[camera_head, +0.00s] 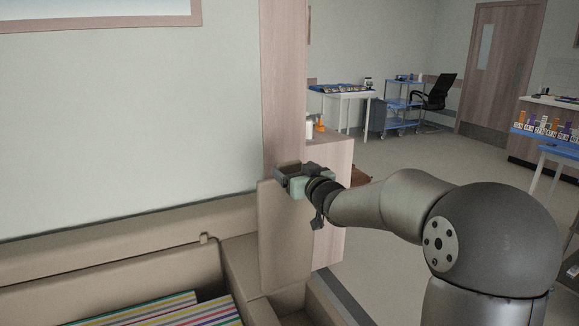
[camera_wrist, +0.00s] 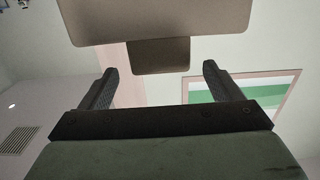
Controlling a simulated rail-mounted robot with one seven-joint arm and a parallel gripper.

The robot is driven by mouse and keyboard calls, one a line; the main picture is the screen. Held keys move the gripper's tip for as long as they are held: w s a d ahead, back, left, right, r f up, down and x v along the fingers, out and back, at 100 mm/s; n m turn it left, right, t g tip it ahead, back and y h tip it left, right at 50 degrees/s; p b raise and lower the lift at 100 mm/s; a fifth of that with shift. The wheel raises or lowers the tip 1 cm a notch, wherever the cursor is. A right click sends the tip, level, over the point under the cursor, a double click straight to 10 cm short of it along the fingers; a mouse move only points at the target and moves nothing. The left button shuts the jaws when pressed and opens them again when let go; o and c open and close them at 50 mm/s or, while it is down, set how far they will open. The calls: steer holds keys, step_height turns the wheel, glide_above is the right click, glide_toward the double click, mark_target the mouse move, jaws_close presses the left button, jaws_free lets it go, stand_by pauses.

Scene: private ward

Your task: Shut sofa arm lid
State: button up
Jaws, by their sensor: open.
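The sofa arm lid (camera_head: 284,240) is a beige padded panel standing upright, raised above the sofa arm (camera_head: 240,270) at the picture's lower middle. My gripper (camera_head: 280,176) is at the lid's top edge, and whether it touches the lid is not clear. In the wrist view my gripper's two dark fingers (camera_wrist: 160,68) are spread wide with nothing visible clamped between them. A broad beige panel (camera_wrist: 155,18) lies beyond the fingertips there, with a smaller, darker beige piece (camera_wrist: 160,55) behind it. Which of these is the lid I cannot tell.
A wooden cabinet (camera_head: 335,165) stands close behind the lid, with small items on top. A white table (camera_head: 345,97) and a blue trolley (camera_head: 400,100) are farther back. Open floor lies right of the cabinet.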

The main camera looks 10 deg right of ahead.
mark_target(291, 166)
steer(key=shift+x, duration=2.1)
